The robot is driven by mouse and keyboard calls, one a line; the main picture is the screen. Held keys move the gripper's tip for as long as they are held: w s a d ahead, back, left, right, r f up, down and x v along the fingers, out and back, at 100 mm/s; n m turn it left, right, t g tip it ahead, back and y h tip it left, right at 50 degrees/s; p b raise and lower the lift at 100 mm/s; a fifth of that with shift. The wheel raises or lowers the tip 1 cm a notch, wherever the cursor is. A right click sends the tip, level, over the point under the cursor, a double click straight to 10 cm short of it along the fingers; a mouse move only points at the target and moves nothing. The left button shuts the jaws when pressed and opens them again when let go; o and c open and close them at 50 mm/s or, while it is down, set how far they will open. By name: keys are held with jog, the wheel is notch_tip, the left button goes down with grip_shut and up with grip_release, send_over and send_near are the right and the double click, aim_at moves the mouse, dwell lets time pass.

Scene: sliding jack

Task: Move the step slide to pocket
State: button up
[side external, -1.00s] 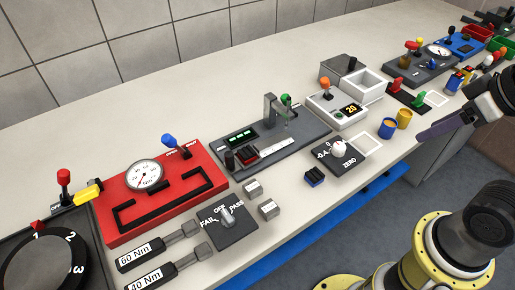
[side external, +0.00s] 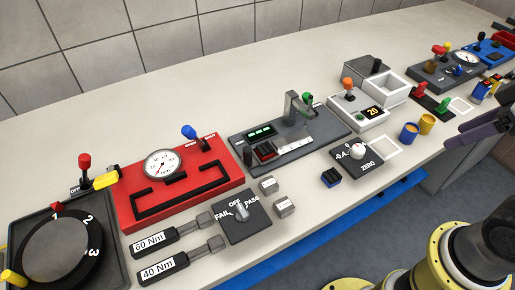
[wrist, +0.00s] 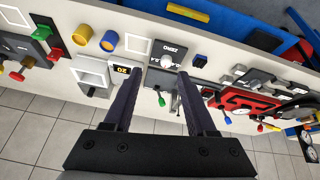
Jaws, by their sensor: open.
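I cannot tell which block is the step slide. An open white box (side external: 385,90) and a white square outline (side external: 386,149) are visible; neither is clearly marked as the pocket. My gripper (wrist: 162,72) is open and empty above the bench; its fingers show at the side view's right edge.
A red panel (side external: 215,180) with a gauge and blue lever stands left of the fixture. A dial plate (side external: 242,217), torque handles and two small metal blocks lie in front.

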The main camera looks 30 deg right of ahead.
jog(key=w+a+r+n, duration=0.2)
jog(key=w+r+n, duration=0.3)
jog(key=w+r, duration=0.35)
jog(key=n+g, duration=0.5)
jog(key=n, duration=0.6)
send_over(248, 149)
notch_tip(248, 149, down, 12)
notch_tip(248, 149, down, 13)
jog(key=shift+f, duration=0.2)
jog(key=shift+c, duration=0.2)
grip_shut()
jog(key=shift+r, duration=0.1)
